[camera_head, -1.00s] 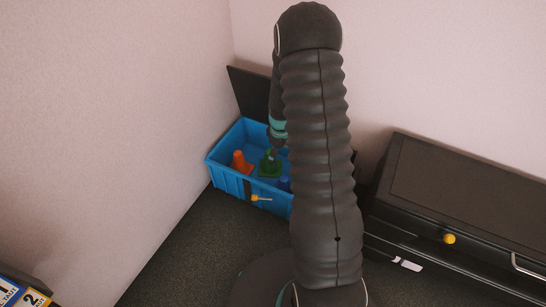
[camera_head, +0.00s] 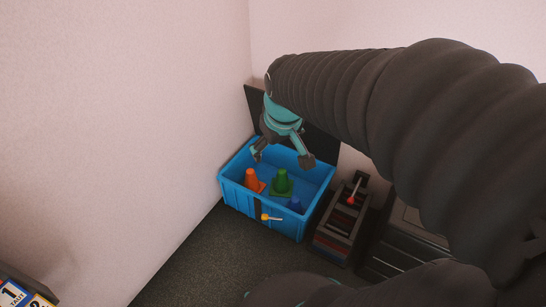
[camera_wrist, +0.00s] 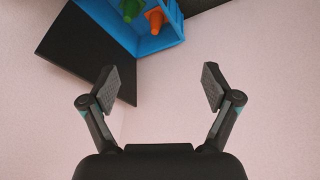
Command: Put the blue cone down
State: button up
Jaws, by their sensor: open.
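The blue cone (camera_head: 295,204) stands inside the blue crate at its front right, partly hidden by the crate's front wall. An orange cone (camera_head: 252,180) and a green cone (camera_head: 281,183) stand beside it in the crate (camera_head: 228,194). My gripper (camera_head: 281,157) is open and empty, above the back part of the crate and apart from the cones. In the wrist view my gripper (camera_wrist: 158,88) has its fingers spread wide. The green cone (camera_wrist: 130,9) and orange cone (camera_wrist: 155,19) show there at the top, but the blue cone does not.
A black panel (camera_head: 322,146) stands behind the crate. A yellow-knobbed handle (camera_head: 266,217) is at the crate's front. A dark box with a red-knobbed lever (camera_head: 351,200) stands right of the crate, near a dark cabinet (camera_head: 396,248). Floor is free in front.

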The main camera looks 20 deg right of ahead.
jog(key=s+a+r+m+t, duration=0.1)
jog(key=s+a+r+m, duration=0.1)
jog(key=s, duration=0.9)
jog(key=shift+s+a+r, duration=0.35)
jog(key=shift+a+r, duration=0.25)
jog(key=shift+r, duration=0.25)
